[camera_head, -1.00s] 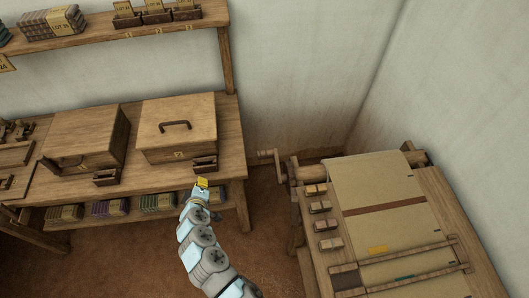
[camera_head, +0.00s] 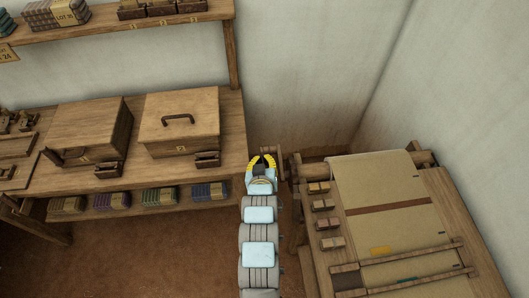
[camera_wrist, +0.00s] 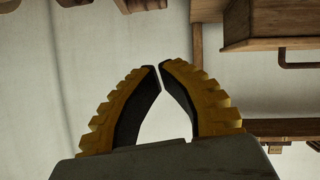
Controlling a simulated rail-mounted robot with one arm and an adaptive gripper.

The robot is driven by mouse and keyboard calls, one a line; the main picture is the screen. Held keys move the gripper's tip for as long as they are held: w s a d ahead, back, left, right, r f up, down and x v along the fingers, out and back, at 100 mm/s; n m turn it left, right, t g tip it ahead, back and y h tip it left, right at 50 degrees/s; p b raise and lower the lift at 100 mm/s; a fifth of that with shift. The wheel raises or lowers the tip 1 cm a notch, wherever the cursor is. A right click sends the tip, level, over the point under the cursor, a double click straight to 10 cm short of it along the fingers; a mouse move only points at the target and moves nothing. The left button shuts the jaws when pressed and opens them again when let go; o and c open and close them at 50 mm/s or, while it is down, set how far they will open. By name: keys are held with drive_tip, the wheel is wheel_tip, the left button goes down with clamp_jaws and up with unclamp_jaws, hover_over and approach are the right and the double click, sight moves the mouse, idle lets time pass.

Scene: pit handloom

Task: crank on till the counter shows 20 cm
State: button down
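The loom (camera_head: 440,225) stands at the right in the head view, with tan cloth (camera_head: 375,185) crossed by a dark band and running to a roller at its far end. A wooden crank (camera_head: 281,165) is at the roller's left end; its handle is mostly hidden by my gripper. My gripper (camera_head: 262,156) is at the crank's left, and I cannot tell whether it touches it. In the wrist view its yellow-backed fingers (camera_wrist: 159,66) come almost together at the tips, with nothing seen between them. I see no readable counter.
A bench (camera_head: 225,180) with two lidded boxes (camera_head: 180,122) stands at the left, close to my arm. A shelf (camera_head: 130,35) hangs above it. Several small blocks (camera_head: 325,222) line the loom's left edge. Walls close off the back and right.

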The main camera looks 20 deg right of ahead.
hover_over(265, 150)
drive_tip(key=s+a, duration=0.2)
drive_tip(key=s, duration=0.1)
wheel_tip(265, 150, down, 4)
drive_tip(key=shift+w+d+f+b, duration=0.2)
drive_tip(key=shift+w+d+f, duration=0.15)
drive_tip(key=shift+f, duration=0.3)
drive_tip(key=shift+w+d+f+b, duration=0.2)
drive_tip(key=shift+w+f, duration=0.2)
drive_tip(key=shift+f, duration=0.25)
drive_tip(key=shift+w+d+f+b, duration=0.2)
drive_tip(key=shift+w+d+f, duration=0.15)
drive_tip(key=shift+f, duration=0.3)
drive_tip(key=shift+a+f, duration=0.1)
drive_tip(key=shift+w+d+f+g, duration=0.2)
drive_tip(key=shift+w+f+g, duration=0.2)
drive_tip(key=shift+f+g, duration=0.3)
drive_tip(key=shift+p, duration=0.3)
